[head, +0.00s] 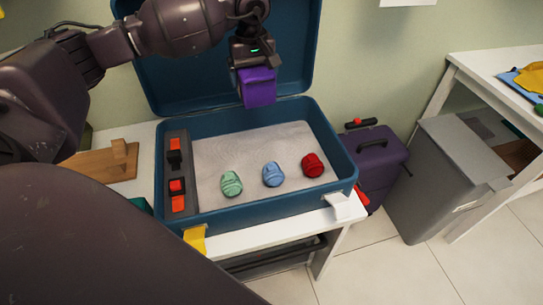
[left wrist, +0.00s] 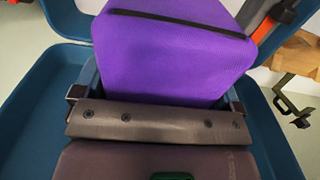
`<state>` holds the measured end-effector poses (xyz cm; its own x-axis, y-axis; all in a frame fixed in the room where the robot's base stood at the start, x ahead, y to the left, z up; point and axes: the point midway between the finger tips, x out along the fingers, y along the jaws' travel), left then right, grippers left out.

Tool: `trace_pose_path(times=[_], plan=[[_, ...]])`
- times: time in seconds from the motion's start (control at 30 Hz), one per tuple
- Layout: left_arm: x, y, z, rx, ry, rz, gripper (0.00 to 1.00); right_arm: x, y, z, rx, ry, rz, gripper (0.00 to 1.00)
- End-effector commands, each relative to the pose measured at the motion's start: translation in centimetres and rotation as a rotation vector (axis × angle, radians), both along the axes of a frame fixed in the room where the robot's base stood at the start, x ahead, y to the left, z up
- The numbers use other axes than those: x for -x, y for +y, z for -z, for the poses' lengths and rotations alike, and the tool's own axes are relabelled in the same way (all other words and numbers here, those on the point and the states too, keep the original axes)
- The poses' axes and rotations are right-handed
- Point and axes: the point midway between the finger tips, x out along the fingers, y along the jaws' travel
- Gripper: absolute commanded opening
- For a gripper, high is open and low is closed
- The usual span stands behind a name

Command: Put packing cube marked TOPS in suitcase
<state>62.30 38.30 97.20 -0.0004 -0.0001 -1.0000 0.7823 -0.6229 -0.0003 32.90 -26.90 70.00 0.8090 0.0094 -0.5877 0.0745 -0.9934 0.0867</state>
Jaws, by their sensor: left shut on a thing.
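The purple packing cube (head: 257,86) hangs in my left gripper (head: 254,70), above the back part of the open suitcase. In the left wrist view the purple cube (left wrist: 178,50) fills the space between the two fingers of my left gripper (left wrist: 155,98), with a dark zip line across it. No TOPS marking is readable on the faces in view. The blue suitcase (head: 270,216) lies open on a white bench with its lid (head: 300,60) upright behind. My right gripper is not in view.
In the suitcase lie a green roll (head: 231,183), a light blue roll (head: 273,174) and a red roll (head: 312,165) on the grey floor. A dark strip with orange-red straps (head: 177,186) runs along the left side. A grey bin (head: 432,185) and purple case (head: 376,158) stand right.

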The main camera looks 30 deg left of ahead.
Motion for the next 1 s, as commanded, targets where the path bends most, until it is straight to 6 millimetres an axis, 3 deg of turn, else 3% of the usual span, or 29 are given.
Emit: trace_pose_path(times=[0.17,0.73,1.0], plan=[[0.0,0.0,1.1,0.001,0.001,0.036,0.60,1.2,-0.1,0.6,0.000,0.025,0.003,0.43],[0.0,-0.1,13.2,0.003,0.003,0.035,0.60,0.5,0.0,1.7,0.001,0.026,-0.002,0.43],[-0.1,0.0,15.7,0.001,-0.002,0.034,0.60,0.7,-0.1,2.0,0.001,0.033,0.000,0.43]])
